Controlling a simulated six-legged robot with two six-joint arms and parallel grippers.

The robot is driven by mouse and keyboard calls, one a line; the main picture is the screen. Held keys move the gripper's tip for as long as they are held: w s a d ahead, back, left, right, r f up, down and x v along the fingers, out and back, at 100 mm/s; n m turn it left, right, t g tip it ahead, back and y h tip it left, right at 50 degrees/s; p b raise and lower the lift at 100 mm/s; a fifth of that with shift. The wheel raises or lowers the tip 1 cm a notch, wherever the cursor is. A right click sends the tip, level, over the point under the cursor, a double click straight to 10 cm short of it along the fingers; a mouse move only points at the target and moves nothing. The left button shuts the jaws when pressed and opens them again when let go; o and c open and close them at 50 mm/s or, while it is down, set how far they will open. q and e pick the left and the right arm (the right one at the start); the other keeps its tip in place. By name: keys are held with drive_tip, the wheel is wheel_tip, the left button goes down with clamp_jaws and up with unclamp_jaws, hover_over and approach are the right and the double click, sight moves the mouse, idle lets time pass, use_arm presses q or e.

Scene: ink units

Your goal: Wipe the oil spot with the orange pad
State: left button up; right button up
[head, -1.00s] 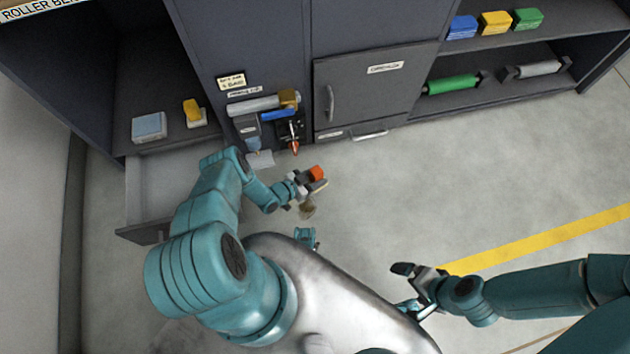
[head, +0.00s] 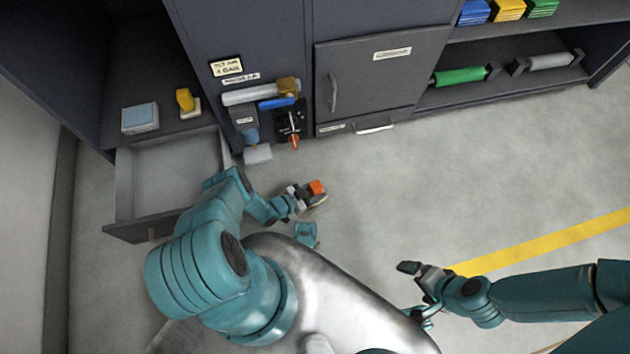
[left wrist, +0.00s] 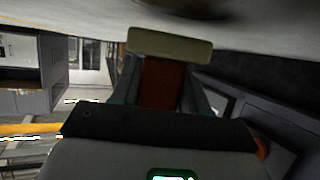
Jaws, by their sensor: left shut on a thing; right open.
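The orange pad (head: 317,187) is held in my left gripper (head: 305,193), low over the floor left of centre. In the left wrist view the pad's block (left wrist: 160,82) looks dark red-brown between the fingers, with a pale sole (left wrist: 170,44) beyond it. A dark brown patch, apparently the oil spot (left wrist: 195,7), shows at that view's top edge; in the head view I cannot make out the spot around the pad. I cannot tell whether the pad touches the floor. My right gripper (head: 414,287) is open and empty at the lower right.
An open drawer (head: 125,190) juts out left of my left arm. A blue-grey block (head: 140,118) and a yellow item (head: 186,101) sit on the ledge above. A closed cabinet door (head: 375,80) stands behind. Floor to the right is clear, with a yellow line (head: 550,241).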

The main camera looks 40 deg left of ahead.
use_arm(q)
drive_tip(key=shift+f+b, duration=0.55)
drive_tip(key=shift+b, duration=0.05)
idle(0.6)
drive_tip(key=shift+a, duration=0.1)
